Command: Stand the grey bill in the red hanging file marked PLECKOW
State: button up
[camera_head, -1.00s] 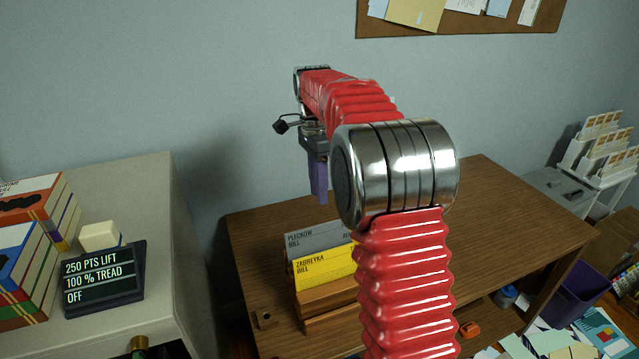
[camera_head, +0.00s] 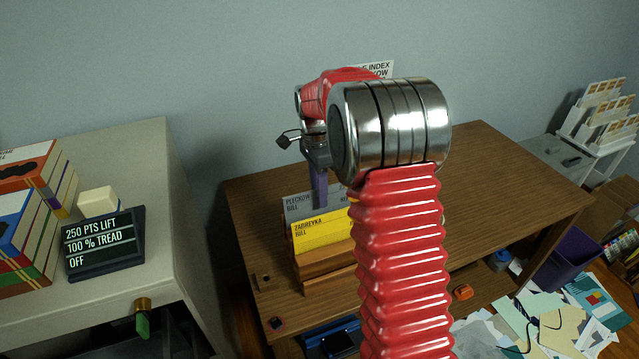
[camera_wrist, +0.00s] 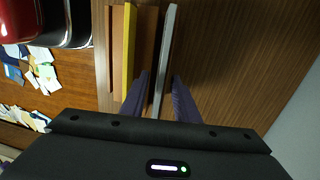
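The grey bill (camera_head: 298,205), marked PLECKOW BILL, stands upright behind the yellow bill (camera_head: 318,233) in a wooden rack (camera_head: 325,268) on the brown desk. My gripper (camera_head: 320,203) points down at the grey bill from above. In the wrist view its two purple fingers (camera_wrist: 161,76) are open, one on either side of the thin edge of the grey bill (camera_wrist: 167,45), with visible gaps. I cannot make out a red hanging file in these frames.
A white sign (camera_head: 379,68), partly hidden by my arm, reads INDEX and KOW. The brown desk (camera_head: 490,190) is clear to the right of the rack. A pale cabinet (camera_head: 120,160) stands at the left with a display (camera_head: 105,243). Papers and a purple bin (camera_head: 568,258) are at the lower right.

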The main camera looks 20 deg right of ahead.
jog(key=shift+f, duration=0.1)
jog(key=shift+c, duration=0.4)
grip_shut()
jog(key=shift+r, duration=1.05)
